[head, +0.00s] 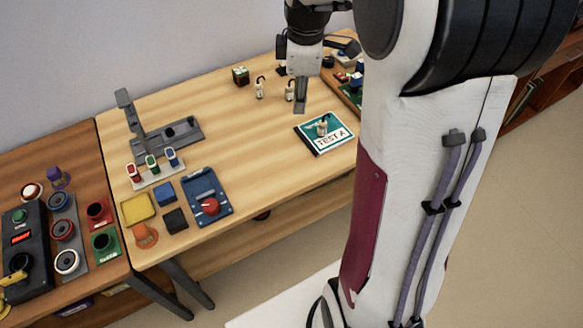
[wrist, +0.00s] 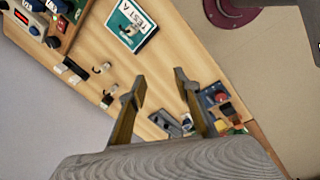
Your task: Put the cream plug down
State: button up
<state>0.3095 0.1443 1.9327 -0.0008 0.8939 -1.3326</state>
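In the head view a small cream plug (head: 323,128) with a dark hooked top stands on the green and white TEST A pad (head: 340,146). The pad also shows in the wrist view (wrist: 144,14). Two similar cream pieces with black hooks, one on the left (head: 260,90) and one on the right (head: 290,94), stand on the table behind. My gripper (head: 300,108) is above the table, to the left of the pad and apart from it. In the wrist view its two fingers (wrist: 160,84) are spread, with only table visible between them.
A dark multicoloured cube (head: 240,76) stands near the back edge. A grey stand (head: 170,136), a blue tray with a red knob (head: 205,190) and coloured blocks occupy the left. A crowded board (head: 348,92) lies at the back right. The table's middle is clear.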

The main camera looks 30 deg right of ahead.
jog(key=s+a+r+m+t, duration=0.1)
jog(key=s+a+r+m, duration=0.2)
jog(key=s+a+m, duration=0.3)
jog(key=s+a+r+m+t, duration=0.2)
jog(key=s+a+m, duration=0.3)
jog(key=s, duration=0.9)
jog(key=shift+s+a+r+m+t+y, duration=0.35)
jog(key=shift+a+r, duration=0.4)
jog(key=shift+a, duration=0.65)
jog(key=shift+o, duration=0.6)
jog(key=shift+d, duration=0.1)
